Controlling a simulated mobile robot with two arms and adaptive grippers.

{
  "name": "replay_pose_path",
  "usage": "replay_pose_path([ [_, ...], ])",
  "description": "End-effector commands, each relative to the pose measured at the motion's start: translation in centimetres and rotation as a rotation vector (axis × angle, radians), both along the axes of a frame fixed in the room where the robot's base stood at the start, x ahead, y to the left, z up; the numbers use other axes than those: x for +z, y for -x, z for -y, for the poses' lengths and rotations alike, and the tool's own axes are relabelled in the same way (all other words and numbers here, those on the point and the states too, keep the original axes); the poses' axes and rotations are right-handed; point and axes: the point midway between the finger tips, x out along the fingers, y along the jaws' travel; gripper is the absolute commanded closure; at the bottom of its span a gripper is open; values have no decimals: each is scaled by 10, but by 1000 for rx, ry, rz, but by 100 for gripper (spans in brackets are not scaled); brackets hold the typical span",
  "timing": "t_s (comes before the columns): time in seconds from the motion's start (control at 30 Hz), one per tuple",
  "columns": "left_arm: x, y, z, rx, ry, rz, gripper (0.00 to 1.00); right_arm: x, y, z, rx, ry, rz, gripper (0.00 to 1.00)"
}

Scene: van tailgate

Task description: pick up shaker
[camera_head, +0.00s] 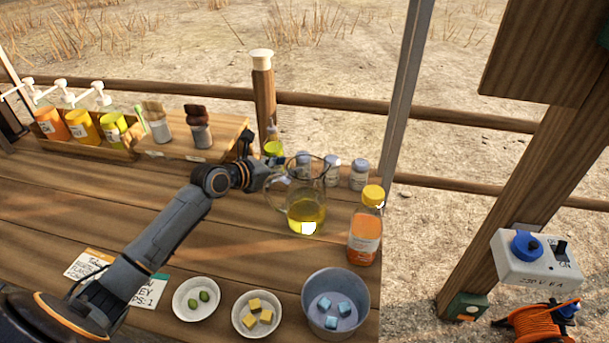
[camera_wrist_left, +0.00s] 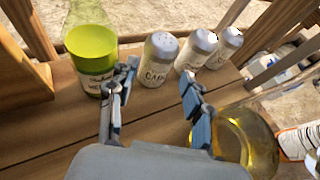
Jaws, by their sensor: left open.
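Three small shakers with grey lids and pale labels stand in a row at the table's far edge; in the head view they are the left (camera_head: 303,164), middle (camera_head: 332,172) and right (camera_head: 359,175) ones. In the left wrist view the nearest shaker (camera_wrist_left: 158,62) is upright just beyond my fingertips, with the middle (camera_wrist_left: 195,52) and far (camera_wrist_left: 226,47) shakers to its right. My left gripper (camera_wrist_left: 158,88) is open and empty, its fingers either side of the near shaker's line. In the head view my left gripper (camera_head: 268,178) is partly behind the glass jug. My right gripper is not in view.
The glass jug (camera_head: 305,212) of yellow liquid stands close by the right finger. A green-topped bottle (camera_wrist_left: 92,62) is close by the left finger. An orange bottle (camera_head: 364,235), bowls and a metal bucket (camera_head: 335,292) stand nearer. A wooden rack (camera_head: 190,146) is left.

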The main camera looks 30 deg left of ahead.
Motion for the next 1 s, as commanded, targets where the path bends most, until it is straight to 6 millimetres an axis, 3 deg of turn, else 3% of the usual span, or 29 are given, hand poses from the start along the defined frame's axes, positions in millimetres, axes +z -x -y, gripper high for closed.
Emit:
replay_pose_path([
  [0.17, -9, -9, 2, 2, 2, 2, 50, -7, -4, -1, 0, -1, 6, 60],
  [0.67, -37, -61, 18, 2, 2, 1, 50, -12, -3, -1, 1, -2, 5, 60],
  [0.97, -39, -65, 20, 0, 0, 1, 50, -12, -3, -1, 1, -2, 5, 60],
  [1.0, -39, -65, 20, 0, 0, 1, 58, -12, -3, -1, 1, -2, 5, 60],
])
